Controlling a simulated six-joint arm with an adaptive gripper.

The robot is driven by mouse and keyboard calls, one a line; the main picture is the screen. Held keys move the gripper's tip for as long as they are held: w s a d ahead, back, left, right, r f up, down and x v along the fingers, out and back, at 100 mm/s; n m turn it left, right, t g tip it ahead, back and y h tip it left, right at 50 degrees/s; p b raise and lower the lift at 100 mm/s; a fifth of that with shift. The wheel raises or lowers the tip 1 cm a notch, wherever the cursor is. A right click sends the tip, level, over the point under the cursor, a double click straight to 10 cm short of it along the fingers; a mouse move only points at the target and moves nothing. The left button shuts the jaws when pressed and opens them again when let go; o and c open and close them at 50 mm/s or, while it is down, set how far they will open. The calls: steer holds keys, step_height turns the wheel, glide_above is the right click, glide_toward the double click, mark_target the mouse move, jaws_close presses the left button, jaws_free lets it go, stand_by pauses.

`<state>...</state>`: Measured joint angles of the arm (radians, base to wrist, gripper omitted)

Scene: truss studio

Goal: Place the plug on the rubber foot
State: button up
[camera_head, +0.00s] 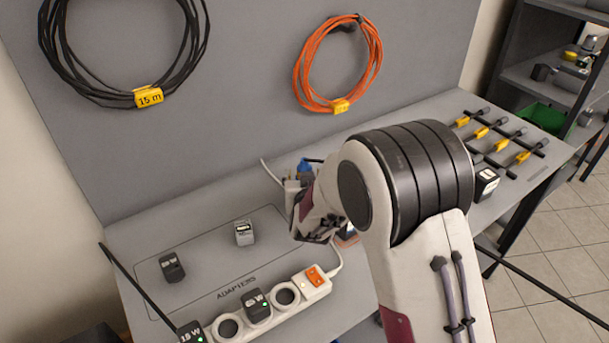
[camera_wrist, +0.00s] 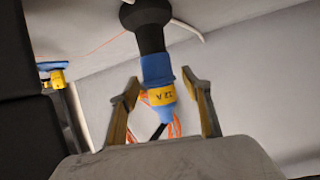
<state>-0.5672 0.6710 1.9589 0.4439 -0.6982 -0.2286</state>
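A blue plug (camera_wrist: 156,72) with a yellow band marked 12 A shows in the wrist view, its black end towards the top of the picture. In the head view a blue piece (camera_head: 304,166) shows beyond my gripper (camera_head: 297,205), which my arm partly hides. I cannot pick out a separate rubber foot.
A white power strip (camera_head: 315,293) with a black adapter in it lies at the front. Two small adapters stand on the marked adapters area (camera_head: 205,262). Cable coils hang on the back panel (camera_head: 250,60).

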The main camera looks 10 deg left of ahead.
steer(key=shift+r, duration=0.2)
steer(key=shift+s+d+r, duration=0.1)
steer(key=shift+s+r, duration=0.1)
steer(key=shift+s, duration=0.3)
steer(key=v, duration=1.1)
steer(key=shift+f, duration=0.1)
stand_by(0.3)
